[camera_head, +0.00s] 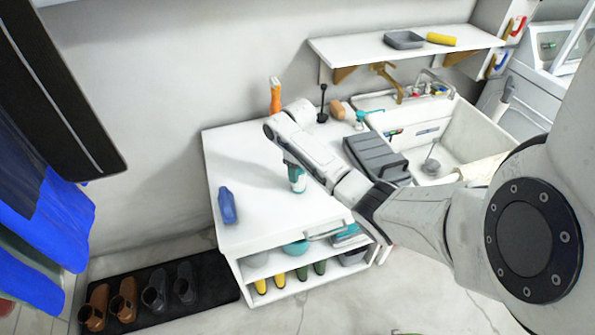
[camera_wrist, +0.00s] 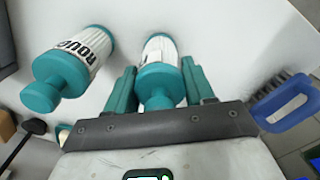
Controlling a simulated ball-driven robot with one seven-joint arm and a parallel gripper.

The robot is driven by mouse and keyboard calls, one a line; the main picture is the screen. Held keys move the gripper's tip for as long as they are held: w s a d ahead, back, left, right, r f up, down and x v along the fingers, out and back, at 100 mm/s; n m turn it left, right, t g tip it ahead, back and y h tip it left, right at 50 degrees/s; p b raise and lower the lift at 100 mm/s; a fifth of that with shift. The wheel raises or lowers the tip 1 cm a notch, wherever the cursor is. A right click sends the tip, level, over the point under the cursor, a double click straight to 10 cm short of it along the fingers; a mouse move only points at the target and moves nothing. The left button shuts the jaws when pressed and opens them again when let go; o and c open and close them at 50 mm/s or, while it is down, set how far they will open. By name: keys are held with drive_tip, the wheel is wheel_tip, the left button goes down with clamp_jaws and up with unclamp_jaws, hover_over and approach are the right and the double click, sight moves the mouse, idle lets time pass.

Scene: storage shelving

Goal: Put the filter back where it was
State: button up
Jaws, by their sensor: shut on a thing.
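A white filter with teal ends (camera_wrist: 160,75) is between the teal fingers of my gripper (camera_wrist: 161,92) in the wrist view. My gripper is shut on it. In the head view, my gripper (camera_head: 292,163) points down over the white table top, with the filter (camera_head: 297,181) below it; I cannot tell whether its base touches the table. A second white and teal filter (camera_wrist: 78,66) with dark lettering stands beside it, to the left in the wrist view. In the head view this second filter is not visible, probably behind my arm.
A blue container (camera_head: 228,205) is near the table's left edge. A dark grey case (camera_head: 376,157) lies right of my arm. An orange bottle (camera_head: 275,96) and a black-handled tool (camera_head: 322,104) stand at the back. A sink (camera_head: 455,130) adjoins the table (camera_head: 245,165). The table's left middle is clear.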

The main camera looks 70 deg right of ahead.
drive_tip(key=shift+f, duration=0.15)
drive_tip(key=o, duration=1.1)
